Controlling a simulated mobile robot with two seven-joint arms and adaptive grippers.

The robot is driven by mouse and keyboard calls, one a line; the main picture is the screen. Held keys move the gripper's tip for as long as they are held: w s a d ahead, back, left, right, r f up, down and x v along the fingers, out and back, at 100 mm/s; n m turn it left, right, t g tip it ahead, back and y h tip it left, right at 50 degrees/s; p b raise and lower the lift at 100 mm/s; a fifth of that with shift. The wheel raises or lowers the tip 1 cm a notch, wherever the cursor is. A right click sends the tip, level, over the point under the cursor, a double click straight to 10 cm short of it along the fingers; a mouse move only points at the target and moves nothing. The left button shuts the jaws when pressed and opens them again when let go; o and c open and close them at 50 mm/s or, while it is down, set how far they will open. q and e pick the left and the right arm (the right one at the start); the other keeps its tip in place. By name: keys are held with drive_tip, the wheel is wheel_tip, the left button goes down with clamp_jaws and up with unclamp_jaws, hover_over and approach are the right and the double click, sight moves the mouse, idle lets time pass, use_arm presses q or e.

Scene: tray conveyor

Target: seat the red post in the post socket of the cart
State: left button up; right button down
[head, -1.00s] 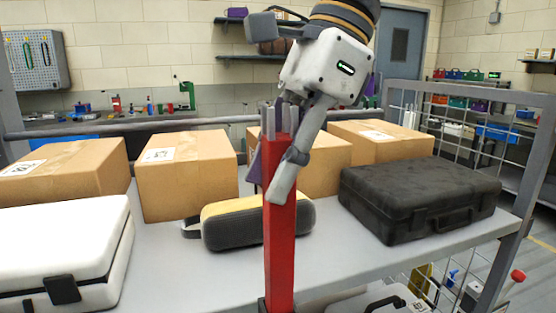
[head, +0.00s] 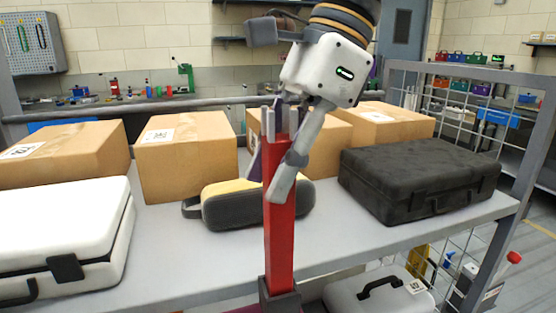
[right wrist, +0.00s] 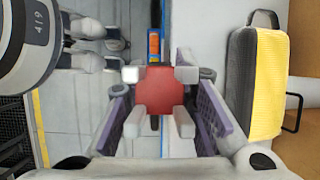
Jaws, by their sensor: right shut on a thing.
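The red post (head: 279,230) stands about upright in the middle of the head view. My right gripper (head: 277,178) is shut around its upper part; one grey finger crosses the post's front. The post's top also shows between the fingers in the right wrist view (right wrist: 153,92). The post's lower end meets the dark grey post socket (head: 280,299) at the bottom edge and goes behind its front rim. How deep it sits is hidden. Almost all of the cart is out of frame. My left gripper is not in view.
Behind the post is a grey shelf (head: 350,245) with cardboard boxes (head: 187,165), a white case (head: 60,235), a yellow and grey pouch (head: 250,208) and a black case (head: 420,180). A light grey case (head: 375,300) lies lower down. A wire-mesh frame stands at right.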

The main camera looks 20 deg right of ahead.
drive_tip(key=shift+f, duration=0.8)
drive_tip(key=c, duration=1.2)
unclamp_jaws()
drive_tip(key=shift+c, duration=0.2)
drive_tip(key=v, duration=1.2)
